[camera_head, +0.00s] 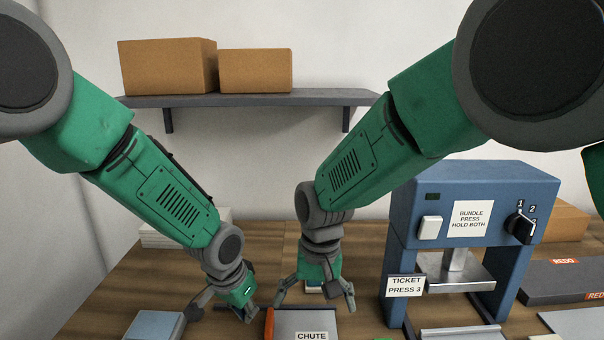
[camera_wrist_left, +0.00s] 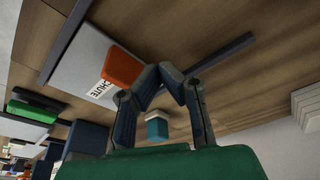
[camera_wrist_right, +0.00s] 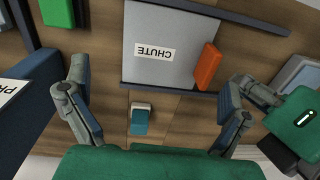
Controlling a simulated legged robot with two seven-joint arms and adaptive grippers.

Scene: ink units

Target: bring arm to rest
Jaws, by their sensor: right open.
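My left gripper (camera_head: 222,314) hangs low over the table at the left of the chute. In the left wrist view its fingertips (camera_wrist_left: 160,73) come together with nothing visible between them. My right gripper (camera_head: 315,300) points down behind the chute. Its fingers are spread wide and empty, as the right wrist view (camera_wrist_right: 155,90) also shows. A small teal and white block (camera_wrist_right: 141,118) lies on the table below the right gripper, between its fingers in the picture; it also shows in the left wrist view (camera_wrist_left: 157,125).
A grey tray labelled CHUTE (camera_wrist_right: 160,75) has an orange block (camera_wrist_right: 207,66) at one side. A blue press (camera_head: 472,185) stands close right of my right gripper. A grey-blue pad (camera_head: 155,325) lies at front left. A shelf (camera_head: 245,99) holds two cardboard boxes.

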